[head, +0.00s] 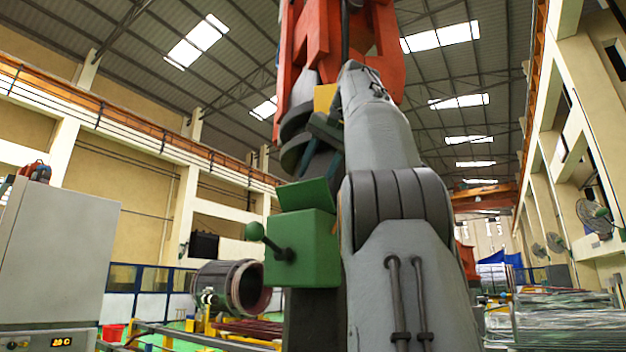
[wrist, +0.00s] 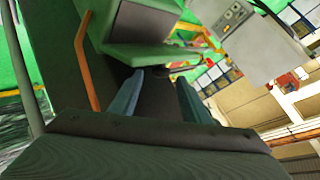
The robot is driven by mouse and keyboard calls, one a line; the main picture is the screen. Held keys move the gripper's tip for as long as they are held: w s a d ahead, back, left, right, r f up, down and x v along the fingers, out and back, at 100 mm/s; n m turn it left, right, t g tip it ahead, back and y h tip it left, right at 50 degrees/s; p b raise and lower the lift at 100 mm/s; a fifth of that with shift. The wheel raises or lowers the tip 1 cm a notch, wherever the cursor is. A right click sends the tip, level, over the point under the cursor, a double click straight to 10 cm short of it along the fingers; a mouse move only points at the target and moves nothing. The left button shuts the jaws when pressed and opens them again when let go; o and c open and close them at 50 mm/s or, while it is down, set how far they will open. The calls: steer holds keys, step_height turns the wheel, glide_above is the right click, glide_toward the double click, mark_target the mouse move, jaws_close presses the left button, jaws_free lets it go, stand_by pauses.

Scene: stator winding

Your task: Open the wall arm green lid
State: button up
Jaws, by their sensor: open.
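The green box (head: 302,248) of the wall arm stands left of my arm in the head view. Its green lid (head: 305,195) is tilted up from the box top, so it looks at least partly raised. A lever with a green ball knob (head: 255,232) sticks out of the box's front left. My gripper (head: 330,150) is just above the lid, partly hidden by my arm. In the wrist view my gripper (wrist: 158,78) is open with nothing between its fingers. A green panel (wrist: 150,55) lies just beyond the fingertips; whether they touch it I cannot tell.
An orange handle-like bar (wrist: 82,60) is left of the fingers in the wrist view. A grey cabinet (head: 55,255) stands at the left. A large cylindrical stator (head: 232,287) lies behind the box. Metal bars (head: 565,325) are stacked at the right.

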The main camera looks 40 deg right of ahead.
steer(key=shift+s+r, duration=0.2)
steer(key=shift+s, duration=0.1)
steer(key=s+a+b, duration=0.3)
steer(key=s, duration=0.8)
steer(key=shift+s+a, duration=0.15)
steer(key=shift+s, duration=0.2)
